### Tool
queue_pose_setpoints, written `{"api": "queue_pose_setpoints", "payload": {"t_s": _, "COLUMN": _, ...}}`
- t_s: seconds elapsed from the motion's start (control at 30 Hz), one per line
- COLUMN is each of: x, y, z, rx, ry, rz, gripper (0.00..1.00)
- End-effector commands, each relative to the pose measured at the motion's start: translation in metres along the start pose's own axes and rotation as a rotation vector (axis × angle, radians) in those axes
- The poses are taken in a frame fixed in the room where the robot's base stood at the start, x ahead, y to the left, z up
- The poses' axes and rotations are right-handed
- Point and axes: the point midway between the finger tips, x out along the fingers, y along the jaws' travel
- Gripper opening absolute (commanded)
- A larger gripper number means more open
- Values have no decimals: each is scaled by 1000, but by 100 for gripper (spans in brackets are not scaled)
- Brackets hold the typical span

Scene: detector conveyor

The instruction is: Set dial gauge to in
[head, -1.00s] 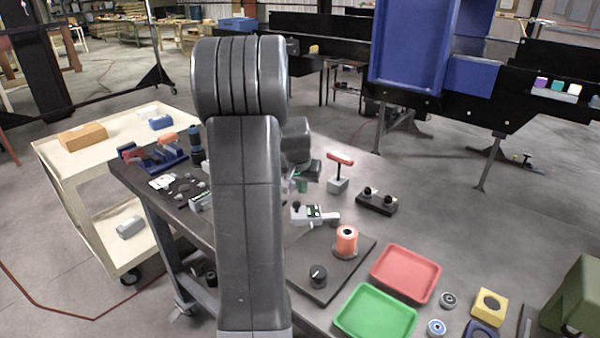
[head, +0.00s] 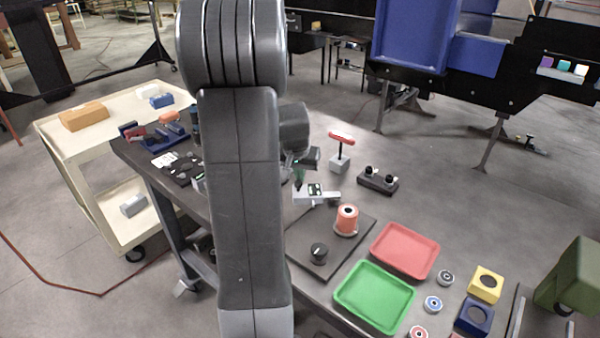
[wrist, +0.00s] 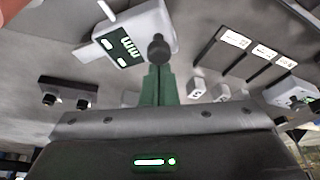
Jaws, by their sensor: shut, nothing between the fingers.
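The dial gauge (head: 308,194) is a pale grey device with a dark green display, lying on the dark bench beside the arm. In the wrist view the gauge (wrist: 120,40) shows its display reading "mm", with a black knob (wrist: 160,48) at its side. My gripper (wrist: 158,70) has its green fingers together and empty, with the tips right at the knob. I cannot tell whether they touch it. In the head view my gripper (head: 299,180) is just above the gauge's left end, partly hidden by my arm.
A red-handled T-shaped lever (head: 341,140) and a black two-knob box (head: 378,180) stand behind. An orange cylinder (head: 347,220) and a black knob (head: 319,253) sit on a dark plate in front. Red (head: 432,264) and green (head: 398,322) trays lie right.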

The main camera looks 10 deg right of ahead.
Motion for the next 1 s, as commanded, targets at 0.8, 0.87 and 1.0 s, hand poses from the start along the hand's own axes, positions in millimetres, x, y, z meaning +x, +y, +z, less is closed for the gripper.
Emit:
{"api": "queue_pose_setpoints", "payload": {"t_s": 0.8, "x": -14, "y": 20, "z": 46, "rx": -433, "ry": 3, "rz": -153, "gripper": 0}}
{"api": "queue_pose_setpoints", "payload": {"t_s": 0.87, "x": -15, "y": 23, "z": 51, "rx": -431, "ry": 1, "rz": -152, "gripper": 0}}
{"api": "queue_pose_setpoints", "payload": {"t_s": 1.0, "x": -18, "y": 29, "z": 58, "rx": -431, "ry": 1, "rz": -152, "gripper": 0}}
